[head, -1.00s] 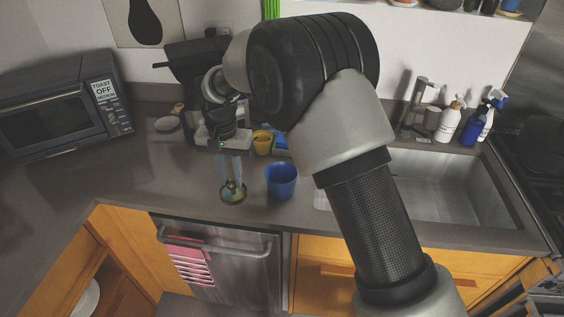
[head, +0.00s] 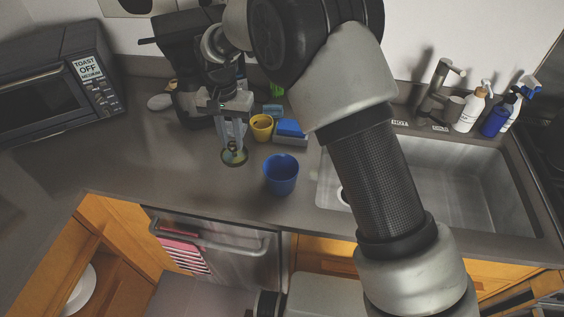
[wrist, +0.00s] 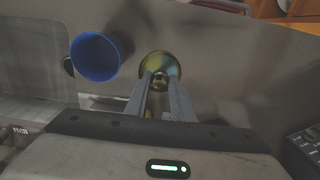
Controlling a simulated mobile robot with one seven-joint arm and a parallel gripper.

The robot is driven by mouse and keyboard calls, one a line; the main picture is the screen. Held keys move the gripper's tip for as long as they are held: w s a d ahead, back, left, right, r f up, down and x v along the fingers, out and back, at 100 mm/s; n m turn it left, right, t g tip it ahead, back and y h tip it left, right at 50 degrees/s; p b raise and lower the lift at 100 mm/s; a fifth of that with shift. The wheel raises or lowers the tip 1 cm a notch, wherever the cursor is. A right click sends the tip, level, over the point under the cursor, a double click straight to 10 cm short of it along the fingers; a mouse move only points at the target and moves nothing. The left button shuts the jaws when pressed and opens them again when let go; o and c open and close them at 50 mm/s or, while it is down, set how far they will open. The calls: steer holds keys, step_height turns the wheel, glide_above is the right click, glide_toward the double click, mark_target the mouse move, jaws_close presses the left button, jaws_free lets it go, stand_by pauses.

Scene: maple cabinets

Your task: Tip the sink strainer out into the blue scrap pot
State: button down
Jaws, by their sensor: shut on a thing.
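The sink strainer (head: 234,157) is a small round dish, greenish-yellow inside with a darker rim. My gripper (head: 233,138) points down and is shut on its middle. The strainer also shows between my fingertips in the wrist view (wrist: 160,66). It looks roughly level; whether it clears the counter is hard to tell. The blue scrap pot (head: 281,175) stands upright on the counter, just right of the strainer and nearer the front edge. In the wrist view the blue pot (wrist: 96,57) is left of the strainer, apart from it. What lies inside the pot is not clear.
A yellow pot (head: 261,127) and a blue sponge-like block in a holder (head: 290,131) stand behind the blue pot. The sink (head: 455,190) is at the right, the toaster oven (head: 60,95) at the left. The counter left of the strainer is clear.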

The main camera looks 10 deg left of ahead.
mark_target(247, 156)
steer(key=shift+d, duration=0.15)
steer(key=shift+d+r+y, duration=0.2)
steer(key=shift+d+y, duration=0.35)
steer(key=shift+d, duration=0.15)
steer(key=shift+d+r+y, duration=0.15)
steer(key=shift+d+y, duration=0.4)
steer(key=shift+d, duration=0.4)
steer(key=shift+d+y, duration=0.2)
steer(key=shift+y, duration=0.1)
steer(key=shift+d+r, duration=0.1)
steer(key=shift+d, duration=0.15)
steer(key=shift+s+d+y, duration=0.1)
steer(key=shift+y, duration=0.2)
steer(key=shift+d, duration=0.3)
steer(key=shift+d+r+y, duration=0.15)
steer(key=shift+d+y, duration=0.55)
steer(key=shift+d, duration=0.15)
steer(key=shift+d+y+b, duration=0.3)
steer(key=shift+d+b, duration=0.1)
steer(key=shift+b, duration=0.2)
